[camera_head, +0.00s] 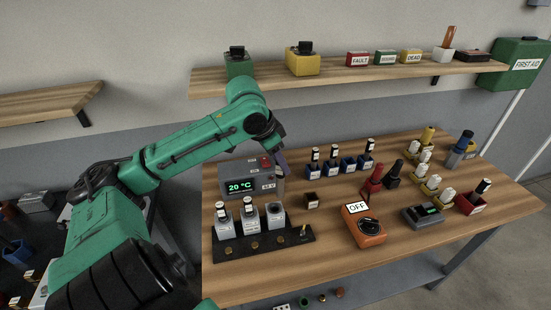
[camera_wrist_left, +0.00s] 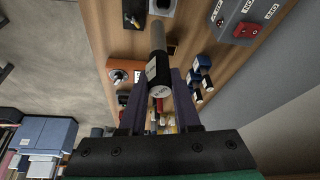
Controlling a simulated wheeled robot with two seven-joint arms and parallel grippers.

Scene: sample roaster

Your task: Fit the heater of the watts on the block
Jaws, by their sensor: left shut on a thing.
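My left gripper (camera_head: 282,160) is shut on a heater and holds it above the table beside the grey controller. In the left wrist view the heater (camera_wrist_left: 158,72) has a black, labelled head between the fingers and a bare grey metal rod pointing away. The label is too small to read. In the head view the heater is mostly hidden by the gripper. A black base (camera_head: 290,238) carries three silver blocks. The left block (camera_head: 223,227) and the middle block (camera_head: 250,223) hold black-topped heaters. The right block (camera_head: 276,217) shows an empty dark top. My right gripper is not in view.
The grey controller (camera_head: 238,173) reads 20 °C and has a red switch. Several heaters stand in blue holders (camera_head: 332,170). An orange unit (camera_head: 364,228) is marked OFF. A small brown box (camera_head: 311,201) stands between. Bare wood (camera_head: 310,270) lies in front of the base.

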